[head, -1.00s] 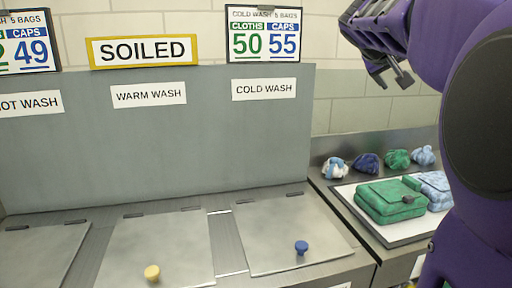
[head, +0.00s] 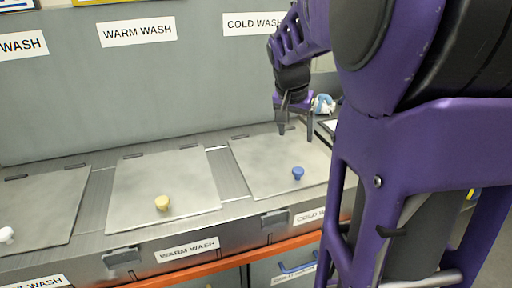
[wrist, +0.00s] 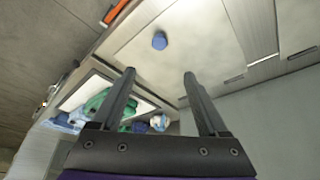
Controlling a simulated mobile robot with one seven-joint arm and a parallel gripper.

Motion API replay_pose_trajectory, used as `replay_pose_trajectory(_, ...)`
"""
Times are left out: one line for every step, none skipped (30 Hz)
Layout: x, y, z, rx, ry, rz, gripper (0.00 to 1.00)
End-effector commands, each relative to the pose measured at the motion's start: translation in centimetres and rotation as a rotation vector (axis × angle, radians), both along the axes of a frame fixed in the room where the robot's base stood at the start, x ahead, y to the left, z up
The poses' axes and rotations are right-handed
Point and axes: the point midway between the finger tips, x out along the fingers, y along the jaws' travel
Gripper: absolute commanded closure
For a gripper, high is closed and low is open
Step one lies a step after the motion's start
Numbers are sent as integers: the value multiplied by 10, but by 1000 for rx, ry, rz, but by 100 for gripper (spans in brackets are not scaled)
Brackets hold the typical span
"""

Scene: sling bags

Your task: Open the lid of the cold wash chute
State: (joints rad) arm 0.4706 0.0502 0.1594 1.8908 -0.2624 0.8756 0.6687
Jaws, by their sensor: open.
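The cold wash chute lid (head: 262,163) is a flat grey metal plate lying shut in the counter, below the COLD WASH label (head: 252,23). A blue knob (head: 298,173) stands near its front edge. My gripper (head: 296,134) is open and empty, pointing down above the back right part of the lid, behind the knob and apart from it. In the wrist view the lid (wrist: 190,50) and the blue knob (wrist: 159,41) show beyond the two spread fingers (wrist: 158,78).
The warm wash lid (head: 150,185) with a yellow knob (head: 162,203) lies shut to the left. A further lid with a white knob (head: 6,235) is at far left. A grey back panel (head: 100,90) rises behind. Green and blue bags (wrist: 110,105) lie on a tray beside the chute.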

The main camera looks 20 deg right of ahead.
Motion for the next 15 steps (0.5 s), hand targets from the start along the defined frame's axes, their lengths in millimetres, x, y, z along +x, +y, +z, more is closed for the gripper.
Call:
replay_pose_trajectory(1, -2, -7, 1, 3, -1, 23)
replay_pose_trajectory(2, -3, -11, 1, 5, -1, 23)
replay_pose_trajectory(3, -5, -17, 1, 5, 0, 23)
replay_pose_trajectory(5, -6, -22, 0, 5, 1, 23)
replay_pose_trajectory(6, -8, -28, 0, 6, 0, 23)
replay_pose_trajectory(8, -10, -36, 0, 6, 1, 23)
replay_pose_trajectory(10, -12, -42, 0, 6, 1, 23)
replay_pose_trajectory(12, -14, -48, 1, 7, 0, 23)
replay_pose_trajectory(14, -17, -57, 1, 5, 1, 23)
replay_pose_trajectory(16, -19, -62, 0, 6, 0, 23)
replay_pose_trajectory(17, -21, -69, 0, 5, 2, 23)
replay_pose_trajectory(20, -23, -77, 0, 6, 2, 23)
replay_pose_trajectory(21, -25, -83, 1, 5, 2, 23)
replay_pose_trajectory(23, -27, -89, -1, 5, 3, 23)
replay_pose_trajectory(25, -29, -97, 0, 5, 2, 23)
